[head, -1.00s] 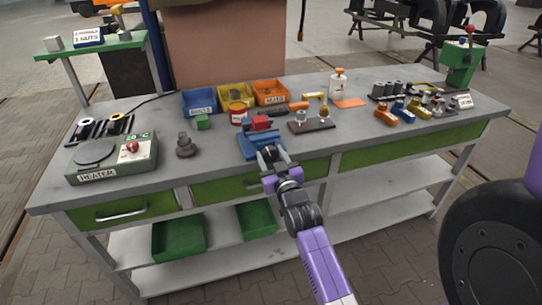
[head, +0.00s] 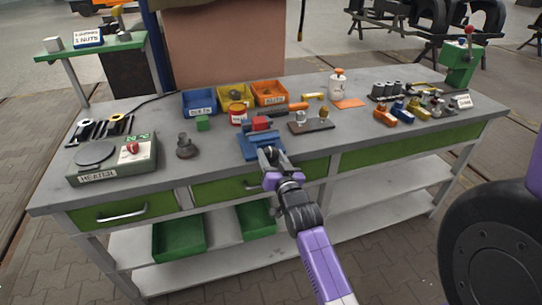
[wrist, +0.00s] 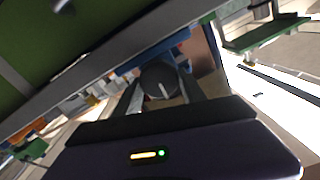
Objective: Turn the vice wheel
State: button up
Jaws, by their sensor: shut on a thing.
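The blue vice (head: 260,146) sits at the front edge of the workbench, with a red block (head: 260,123) at its top. My gripper (head: 270,156) is at the front of the vice, below and in front of its body. In the wrist view the dark round vice wheel (wrist: 159,80), with a pale mark on its face, lies between the two fingers of my gripper (wrist: 163,92). The fingers are shut on the wheel from both sides. The blue vice body also shows behind it in the wrist view (wrist: 150,55). In the head view the gripper mostly hides the wheel.
The workbench (head: 340,140) carries a heater (head: 112,158) at left, blue, yellow and orange bins (head: 200,102) behind the vice, and a brown block with fittings (head: 311,126) to its right. Green drawers (head: 225,188) lie under the bench edge. A dark wheel (head: 492,250) stands at lower right.

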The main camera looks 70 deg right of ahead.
jog(key=m, duration=0.3)
jog(key=shift+m+p, duration=0.3)
jog(key=shift+p, duration=0.05)
jog(key=shift+s+d+f+m+p, duration=0.1)
jog(key=shift+m+p, duration=0.5)
jog(key=shift+m, duration=1.1)
jog(key=o, duration=1.4)
jog(key=shift+b+v, duration=0.6)
jog(key=shift+v, duration=3.3)
